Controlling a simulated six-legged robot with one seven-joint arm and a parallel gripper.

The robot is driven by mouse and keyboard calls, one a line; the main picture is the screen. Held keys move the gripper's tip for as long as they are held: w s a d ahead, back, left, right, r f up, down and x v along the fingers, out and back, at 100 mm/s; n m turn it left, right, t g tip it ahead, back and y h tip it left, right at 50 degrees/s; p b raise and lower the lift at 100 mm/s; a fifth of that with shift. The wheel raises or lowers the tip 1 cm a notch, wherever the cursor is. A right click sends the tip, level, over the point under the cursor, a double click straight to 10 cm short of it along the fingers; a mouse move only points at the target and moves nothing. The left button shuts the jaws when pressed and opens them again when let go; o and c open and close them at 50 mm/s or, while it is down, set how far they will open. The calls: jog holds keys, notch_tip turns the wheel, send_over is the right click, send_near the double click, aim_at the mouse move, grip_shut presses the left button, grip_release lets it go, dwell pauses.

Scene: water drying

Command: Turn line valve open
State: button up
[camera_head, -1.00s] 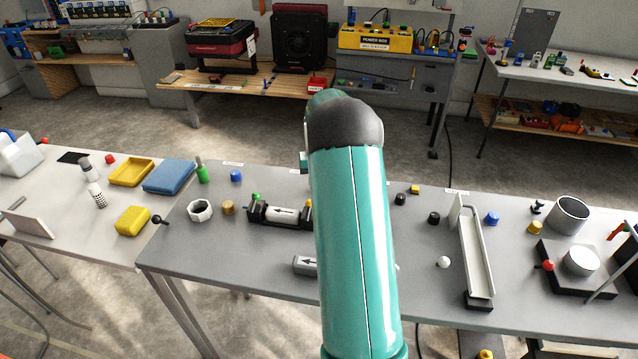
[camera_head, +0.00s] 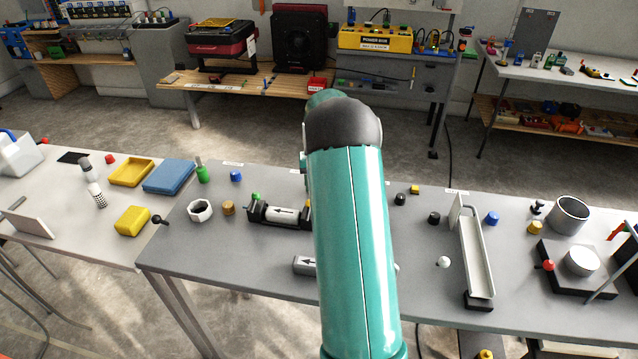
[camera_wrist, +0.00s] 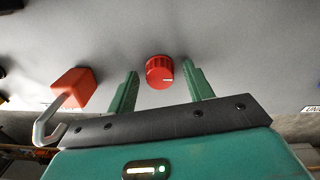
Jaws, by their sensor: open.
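In the wrist view a round red knob (camera_wrist: 159,72) with a ridged rim and a white mark on its face sits on a grey surface. It may be the line valve, but no label on it can be read. My gripper (camera_wrist: 162,74) is open, with one green finger on each side of the knob. Gaps show between the knob and both fingers, so they look apart. In the head view my arm covers the gripper and the knob.
A red block (camera_wrist: 74,88) with a bent grey hook is left of the fingers in the wrist view. The grey bench (camera_head: 250,262) holds a black fixture (camera_head: 282,214), a grey arrow block (camera_head: 305,265) and a tilted channel (camera_head: 474,250).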

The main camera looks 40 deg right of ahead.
notch_tip(320, 180, up, 14)
dwell(0.5)
jog(key=shift+f, duration=0.1)
jog(key=s+a+r+n+t, duration=0.1)
jog(key=s+a+r, duration=0.25)
jog(key=a, duration=0.35)
jog(key=s+a+r+n+t, duration=0.15)
jog(key=a+r, duration=0.25)
jog(key=a, duration=0.4)
jog(key=s+a+r+n, duration=0.1)
jog(key=s+a+r, duration=0.25)
jog(key=a, duration=0.35)
jog(key=s+a+f+n+t, duration=0.2)
jog(key=s+a+n+t, duration=0.1)
jog(key=s+a, duration=1.1)
jog(key=shift+s+a+f+n, duration=0.2)
jog(key=shift+s+a+n, duration=0.25)
jog(key=shift+s, duration=0.7)
jog(key=shift+d, duration=0.1)
